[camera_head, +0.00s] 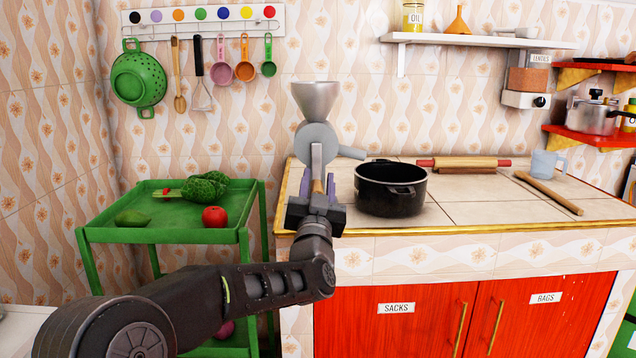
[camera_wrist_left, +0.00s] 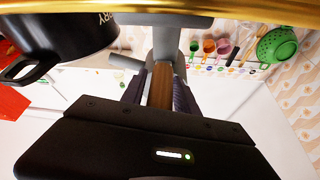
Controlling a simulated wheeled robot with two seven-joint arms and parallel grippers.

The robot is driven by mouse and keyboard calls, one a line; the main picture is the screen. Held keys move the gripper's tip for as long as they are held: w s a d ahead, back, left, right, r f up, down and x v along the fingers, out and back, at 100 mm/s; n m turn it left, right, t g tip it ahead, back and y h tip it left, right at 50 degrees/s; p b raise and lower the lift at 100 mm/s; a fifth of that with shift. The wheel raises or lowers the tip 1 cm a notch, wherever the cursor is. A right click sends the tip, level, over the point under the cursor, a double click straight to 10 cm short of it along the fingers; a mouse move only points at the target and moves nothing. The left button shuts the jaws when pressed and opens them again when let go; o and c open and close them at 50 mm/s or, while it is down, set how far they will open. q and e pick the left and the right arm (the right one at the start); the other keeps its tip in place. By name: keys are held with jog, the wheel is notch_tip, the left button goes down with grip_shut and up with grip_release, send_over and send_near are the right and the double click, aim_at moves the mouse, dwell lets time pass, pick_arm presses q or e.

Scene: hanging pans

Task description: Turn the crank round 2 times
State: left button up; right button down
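The grey grinder (camera_head: 315,135) with a funnel on top stands at the counter's left end. Its crank arm (camera_head: 317,158) hangs down from the hub on the near side, and it also shows in the left wrist view (camera_wrist_left: 166,42). The wooden crank handle (camera_wrist_left: 160,86) points toward me from the arm's lower end. My left gripper (camera_head: 318,185) is at the handle, with one finger on each side of it. In the left wrist view the fingers lie against the handle, shut on it. The gripper body hides part of the grinder's base. My right gripper is not in view.
A black pot (camera_head: 391,190) stands close to the right of the grinder. A rolling pin (camera_head: 464,163), a wooden stick (camera_head: 548,192) and a mug (camera_head: 547,163) lie farther right. A green cart (camera_head: 165,233) with vegetables stands left. Utensils hang from a wall rack (camera_head: 203,22).

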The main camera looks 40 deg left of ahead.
pick_arm(q)
grip_shut()
